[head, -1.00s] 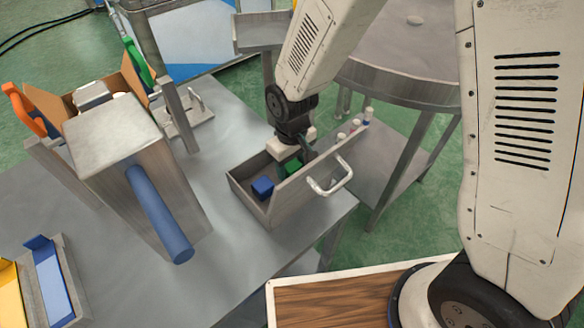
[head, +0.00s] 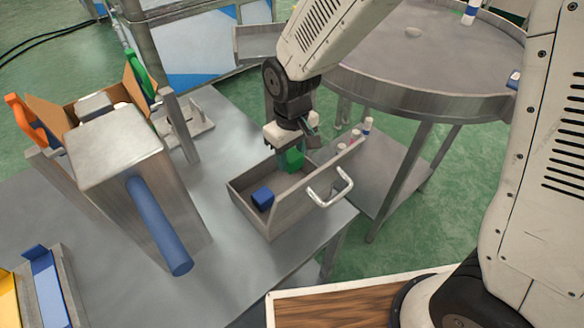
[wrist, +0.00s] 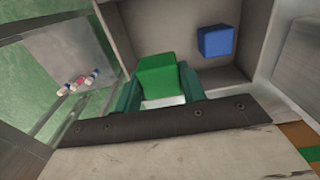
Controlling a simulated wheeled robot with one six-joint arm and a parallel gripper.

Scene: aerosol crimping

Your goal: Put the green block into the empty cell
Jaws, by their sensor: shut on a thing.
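The green block (head: 291,159) is between the fingers of my gripper (head: 289,158), which is shut on it. In the wrist view the green block (wrist: 160,76) sits between the two green fingertips (wrist: 158,92). It is held over the right-hand part of a grey open box with a white handle (head: 243,204). A blue block (head: 262,198) lies on the box floor to the left, and it also shows in the wrist view (wrist: 215,41). I cannot make out which cell is the empty one.
A metal press with a blue bar (head: 160,225) stands left of the box. Blue and yellow trays (head: 46,290) lie at the lower left. Several small bottles (head: 355,136) stand beyond the box's right wall. A round table (head: 410,60) is behind.

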